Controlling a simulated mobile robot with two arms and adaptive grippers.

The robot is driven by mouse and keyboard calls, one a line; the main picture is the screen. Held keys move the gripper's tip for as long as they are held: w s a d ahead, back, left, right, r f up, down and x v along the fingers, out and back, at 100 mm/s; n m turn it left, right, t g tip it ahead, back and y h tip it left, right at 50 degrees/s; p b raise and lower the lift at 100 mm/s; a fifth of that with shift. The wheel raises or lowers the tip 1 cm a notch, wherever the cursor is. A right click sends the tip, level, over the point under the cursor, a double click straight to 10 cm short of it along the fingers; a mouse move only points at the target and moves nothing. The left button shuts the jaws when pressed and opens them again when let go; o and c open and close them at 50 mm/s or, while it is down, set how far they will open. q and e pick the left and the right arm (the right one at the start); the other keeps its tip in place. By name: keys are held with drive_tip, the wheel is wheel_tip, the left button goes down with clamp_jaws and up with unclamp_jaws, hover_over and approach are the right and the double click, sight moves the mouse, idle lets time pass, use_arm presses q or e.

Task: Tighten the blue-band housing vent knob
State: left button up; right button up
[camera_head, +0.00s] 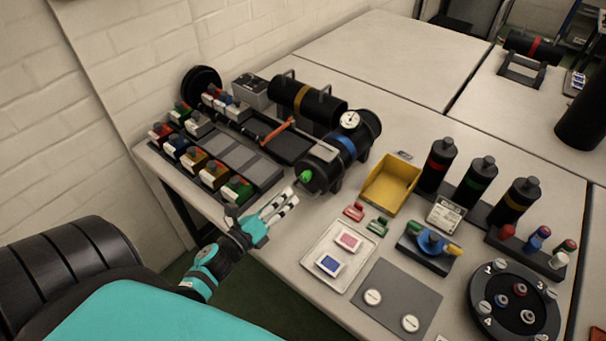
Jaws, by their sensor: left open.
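The blue-band housing (326,164) is a black cylinder lying on the bench, with a blue band (342,148) around it and a white-faced gauge (349,120) on top. A bright green knob (306,176) sits at its near left end; I take it to be the vent knob. My left gripper (284,199) is open and empty, with white-and-black fingertips pointing toward the green knob. It is apart from the knob, a little below and left of it in the picture. My right gripper does not show.
A yellow bin (391,185) stands right of the housing. A light tray (341,255) with red and blue items lies in front. A rack of small coloured blocks (205,160) fills the left side. Another black cylinder with a yellow band (306,99) lies behind.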

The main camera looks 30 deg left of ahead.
sight(303, 179)
use_arm(q)
drive_tip(key=w, duration=0.3)
drive_tip(key=w+p, duration=0.1)
drive_tip(key=w, duration=0.5)
drive_tip(key=shift+d+p, duration=0.35)
clamp_jaws()
